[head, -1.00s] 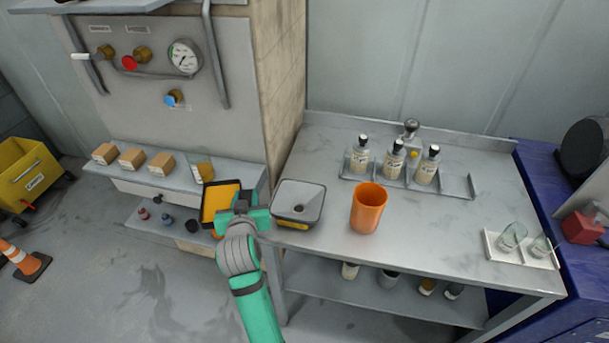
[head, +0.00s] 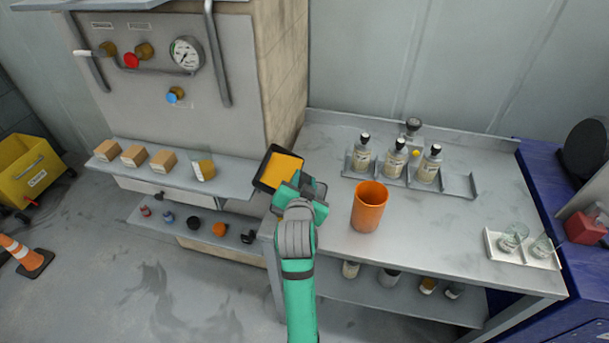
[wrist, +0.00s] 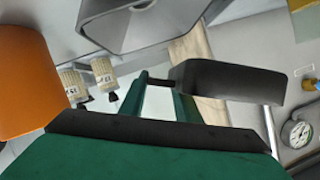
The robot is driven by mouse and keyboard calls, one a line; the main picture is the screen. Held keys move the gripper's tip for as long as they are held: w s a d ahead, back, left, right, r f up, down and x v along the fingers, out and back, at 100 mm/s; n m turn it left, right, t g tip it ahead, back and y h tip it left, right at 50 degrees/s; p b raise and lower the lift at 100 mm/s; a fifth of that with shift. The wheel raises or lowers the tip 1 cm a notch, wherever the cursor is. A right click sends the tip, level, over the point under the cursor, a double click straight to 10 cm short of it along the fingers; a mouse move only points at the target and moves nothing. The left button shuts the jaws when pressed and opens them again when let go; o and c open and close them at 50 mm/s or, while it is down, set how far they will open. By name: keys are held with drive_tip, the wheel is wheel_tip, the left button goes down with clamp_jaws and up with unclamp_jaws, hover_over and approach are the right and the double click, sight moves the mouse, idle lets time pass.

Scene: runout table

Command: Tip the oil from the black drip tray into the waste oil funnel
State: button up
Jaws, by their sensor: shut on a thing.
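The black drip tray (head: 261,168) holds orange-yellow oil (head: 281,168). My gripper (head: 298,189) is shut on its handle and holds it above the left end of the metal table. In the wrist view the tray's dark outer wall (wrist: 228,92) shows just past my fingers (wrist: 160,92). The grey square waste oil funnel (wrist: 140,22) shows at the top of the wrist view, close by the tray. In the head view my gripper and the tray hide most or all of the funnel. I cannot tell whether the tray overhangs it.
An orange cup (head: 369,208) stands right of my gripper. Several labelled bottles (head: 395,160) stand in a metal rack (head: 455,186) at the back. A tray with glasses (head: 523,250) is at the right. The table (head: 440,230) between is clear. A grey machine (head: 160,85) stands left.

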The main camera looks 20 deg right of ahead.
drive_tip(key=shift+f+m+y, duration=0.3)
drive_tip(key=shift+f+m, duration=0.35)
drive_tip(key=shift+m, duration=0.05)
drive_tip(key=m+t, duration=0.1)
drive_tip(key=m, duration=0.1)
drive_tip(key=f+m+t+y, duration=0.1)
drive_tip(key=f+m+t, duration=0.1)
drive_tip(key=m, duration=0.1)
drive_tip(key=shift+w+a+f+m+y, duration=0.15)
drive_tip(key=shift+w+a+m+y, duration=0.15)
drive_tip(key=shift+a, duration=0.1)
idle(2.8)
